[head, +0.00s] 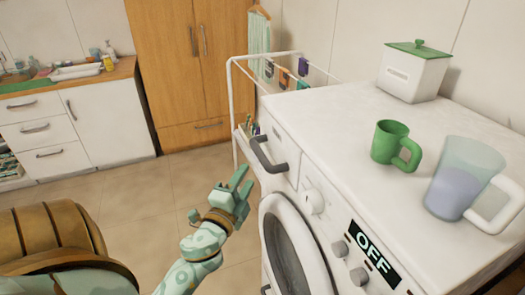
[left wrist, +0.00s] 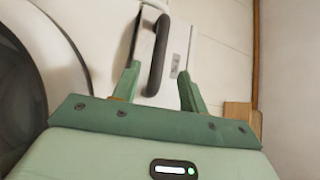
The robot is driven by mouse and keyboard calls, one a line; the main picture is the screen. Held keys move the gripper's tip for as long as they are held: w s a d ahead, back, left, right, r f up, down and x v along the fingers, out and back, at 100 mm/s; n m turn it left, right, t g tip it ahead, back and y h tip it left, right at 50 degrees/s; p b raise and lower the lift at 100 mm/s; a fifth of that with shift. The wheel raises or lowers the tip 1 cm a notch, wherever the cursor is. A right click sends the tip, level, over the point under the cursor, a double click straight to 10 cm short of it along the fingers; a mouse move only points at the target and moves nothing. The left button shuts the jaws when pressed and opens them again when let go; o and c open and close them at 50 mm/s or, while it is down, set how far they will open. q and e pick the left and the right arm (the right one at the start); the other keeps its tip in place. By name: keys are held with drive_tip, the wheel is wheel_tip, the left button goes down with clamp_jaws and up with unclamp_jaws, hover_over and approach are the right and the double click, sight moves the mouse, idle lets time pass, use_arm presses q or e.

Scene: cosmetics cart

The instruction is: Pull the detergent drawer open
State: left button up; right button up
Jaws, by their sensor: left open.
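The detergent drawer (head: 275,157) is at the upper left of the washing machine's front, with a dark grey curved handle (head: 266,156). The drawer front looks flush with the machine. My left gripper (head: 240,180) is open, in front of the machine, a little left of and below the handle. In the left wrist view the handle (left wrist: 159,55) shows between and beyond the two green fingers of my left gripper (left wrist: 158,82). I see no contact with it. My right gripper is not in view.
On the machine top stand a green mug (head: 391,143), a measuring jug (head: 462,180) with liquid and a white box with green lid (head: 412,72). A drying rack (head: 232,100) stands behind the machine. The floor (head: 180,185) to the left is clear.

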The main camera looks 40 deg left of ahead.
sight(260, 155)
use_arm(q)
drive_tip(key=p+x, duration=0.1)
drive_tip(key=x, duration=0.9)
clamp_jaws()
